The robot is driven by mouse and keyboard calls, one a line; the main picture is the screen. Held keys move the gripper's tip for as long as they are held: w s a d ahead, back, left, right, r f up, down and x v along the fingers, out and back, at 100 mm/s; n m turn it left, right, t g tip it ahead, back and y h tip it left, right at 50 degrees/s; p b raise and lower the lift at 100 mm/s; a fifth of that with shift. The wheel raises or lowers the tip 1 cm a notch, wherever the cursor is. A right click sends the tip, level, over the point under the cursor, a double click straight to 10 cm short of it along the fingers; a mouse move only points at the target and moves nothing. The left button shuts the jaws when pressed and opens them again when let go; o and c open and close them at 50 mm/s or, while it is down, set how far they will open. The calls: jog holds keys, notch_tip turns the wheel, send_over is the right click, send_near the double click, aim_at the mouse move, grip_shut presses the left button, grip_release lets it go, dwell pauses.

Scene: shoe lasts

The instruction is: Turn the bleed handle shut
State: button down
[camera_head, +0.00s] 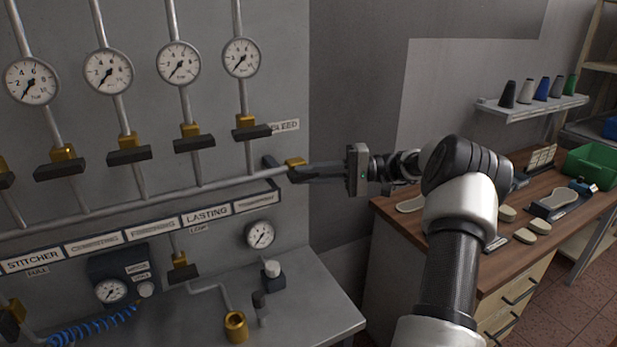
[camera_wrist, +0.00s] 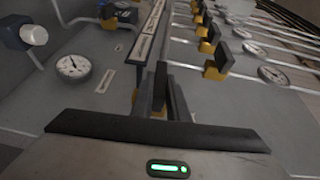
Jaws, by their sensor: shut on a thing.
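The bleed handle (camera_head: 269,161) is a dark bar on a brass valve (camera_head: 296,163) at the right end of the horizontal pipe, just below the "BLEED" label (camera_head: 286,125). My gripper (camera_head: 292,173) reaches in from the right and is shut on the handle. In the wrist view the dark bar of the handle (camera_wrist: 160,86) stands between my two fingers (camera_wrist: 158,104). The fingers hide part of the handle and valve, so its exact angle is hard to tell.
Several brass valves with dark handles (camera_head: 252,131) and round gauges (camera_head: 241,58) line the panel to the left. A label strip (camera_head: 206,218) and a small gauge (camera_head: 260,234) sit below. A wooden bench (camera_head: 480,262) stands to the right.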

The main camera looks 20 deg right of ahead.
jog(key=shift+y, duration=0.4)
jog(key=c, duration=1.7)
grip_release()
jog(key=shift+d, duration=0.1)
jog(key=shift+s+d+f, duration=0.1)
jog(key=shift+s+d, duration=0.05)
jog(key=shift+d, duration=0.2)
jog(key=shift+b+v, duration=0.55)
jog(key=shift+v, duration=7.7)
